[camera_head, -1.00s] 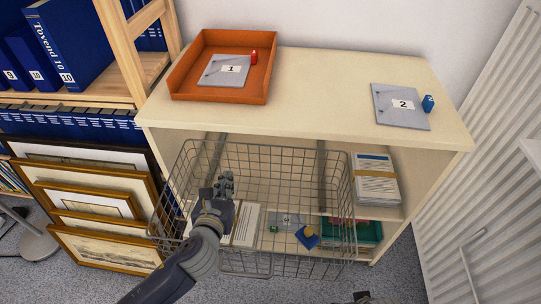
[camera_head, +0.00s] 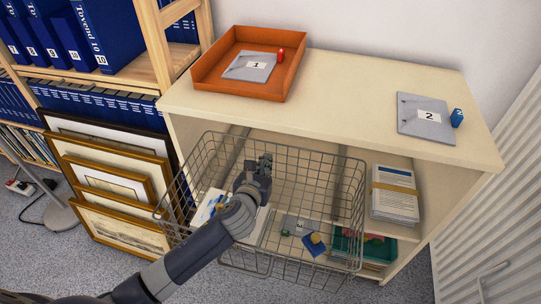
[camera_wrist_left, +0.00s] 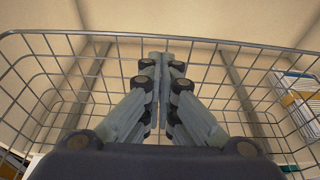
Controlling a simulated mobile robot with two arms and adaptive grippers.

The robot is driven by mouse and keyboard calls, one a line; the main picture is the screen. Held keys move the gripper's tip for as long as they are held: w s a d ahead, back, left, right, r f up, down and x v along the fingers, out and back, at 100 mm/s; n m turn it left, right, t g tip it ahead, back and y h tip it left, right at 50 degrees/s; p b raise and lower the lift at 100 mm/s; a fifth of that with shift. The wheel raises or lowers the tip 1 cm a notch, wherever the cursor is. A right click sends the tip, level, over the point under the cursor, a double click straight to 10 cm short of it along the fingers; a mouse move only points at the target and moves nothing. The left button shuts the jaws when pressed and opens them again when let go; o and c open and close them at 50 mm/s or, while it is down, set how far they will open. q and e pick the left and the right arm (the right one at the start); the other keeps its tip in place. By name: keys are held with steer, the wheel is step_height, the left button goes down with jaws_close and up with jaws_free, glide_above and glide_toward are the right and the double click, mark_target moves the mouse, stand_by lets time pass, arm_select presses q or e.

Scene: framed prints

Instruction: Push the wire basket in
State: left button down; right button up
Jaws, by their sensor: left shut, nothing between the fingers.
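The wire basket (camera_head: 345,200) is a grey mesh basket that sticks out of the front of the cream shelf unit (camera_head: 330,100), under its top. My left gripper (camera_head: 264,161) is shut and empty, over or inside the basket in the head view. In the left wrist view its fingertips (camera_wrist_left: 165,58) are together, with the basket's back rim (camera_wrist_left: 225,42) and mesh beyond them. I cannot tell whether the fingers touch the wire. Several items show through the mesh, among them a grey folder marked 3 (camera_head: 298,226) and a blue item (camera_head: 314,245). My right gripper is not in view.
On the unit's top are an orange tray (camera_head: 205,72) with folder 1 and a red piece, and folder 2 (camera_head: 425,115) beside a blue piece. Banded papers (camera_head: 395,195) lie right of the basket. Framed prints (camera_head: 112,185) lean at left; a white radiator (camera_head: 500,220) stands at right.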

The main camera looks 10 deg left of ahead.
mark_target(274, 147)
arm_select(q)
steer(key=x, duration=0.2)
steer(key=b+x, duration=0.1)
steer(key=x, duration=0.1)
steer(key=shift+w+r, duration=0.15)
steer(key=shift+r, duration=0.25)
steer(key=shift+w, duration=0.4)
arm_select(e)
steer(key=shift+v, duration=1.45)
arm_select(q)
steer(key=shift+w, duration=0.1)
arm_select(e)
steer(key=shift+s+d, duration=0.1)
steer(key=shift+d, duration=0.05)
